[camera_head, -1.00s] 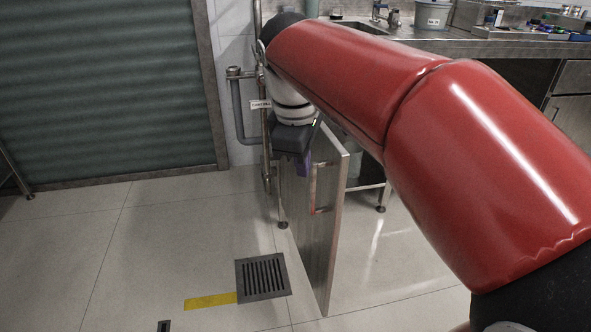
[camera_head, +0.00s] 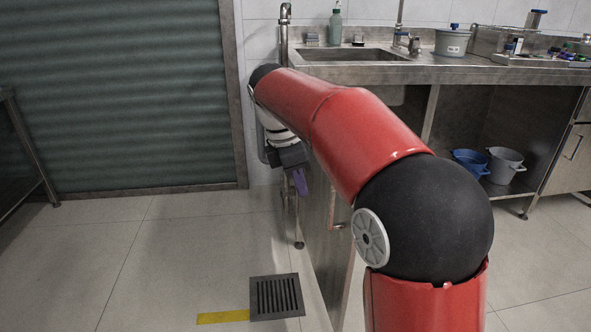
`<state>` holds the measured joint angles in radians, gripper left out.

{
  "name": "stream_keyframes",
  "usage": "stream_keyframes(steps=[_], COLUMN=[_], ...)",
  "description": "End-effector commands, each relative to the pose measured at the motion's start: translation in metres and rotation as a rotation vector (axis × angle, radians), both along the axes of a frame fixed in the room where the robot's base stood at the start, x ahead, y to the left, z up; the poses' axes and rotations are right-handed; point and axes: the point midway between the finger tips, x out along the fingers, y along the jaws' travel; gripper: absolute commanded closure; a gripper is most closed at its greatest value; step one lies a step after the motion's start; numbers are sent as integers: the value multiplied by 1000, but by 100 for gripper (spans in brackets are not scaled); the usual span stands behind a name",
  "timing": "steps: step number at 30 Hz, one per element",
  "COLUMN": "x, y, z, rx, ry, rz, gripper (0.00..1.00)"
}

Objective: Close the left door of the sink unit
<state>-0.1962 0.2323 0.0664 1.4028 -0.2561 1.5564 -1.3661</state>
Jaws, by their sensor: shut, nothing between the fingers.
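The left door (camera_head: 322,262) of the sink unit is a grey metal panel standing open, jutting out from the unit toward me. Its handle (camera_head: 337,212) shows partly on the left-facing side, and my red arm hides the door's upper part. The sink unit (camera_head: 440,74) has a steel top with a sink basin (camera_head: 350,55). My gripper (camera_head: 299,186), with purple fingers, is shut and empty. It points down beside the left-facing side of the door, toward the hinge end; I cannot tell whether it touches.
A floor drain (camera_head: 277,297) and yellow strip (camera_head: 223,317) lie left of the door. A blue bucket (camera_head: 470,162) and a grey bucket (camera_head: 505,165) stand on the low shelf. A shutter (camera_head: 130,95) closes the back left. The left floor is clear.

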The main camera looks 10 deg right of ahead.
Motion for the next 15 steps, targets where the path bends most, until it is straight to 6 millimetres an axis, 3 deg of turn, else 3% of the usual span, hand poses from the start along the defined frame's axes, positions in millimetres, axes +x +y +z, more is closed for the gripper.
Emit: stream_keyframes(steps=[3,9,15], x=[0,2,3], y=[-6,-36,-45], z=[-26,-21,-20], rx=[0,1,1], ry=[3,0,0], rz=[-2,-3,-1], gripper=[100,100,100])
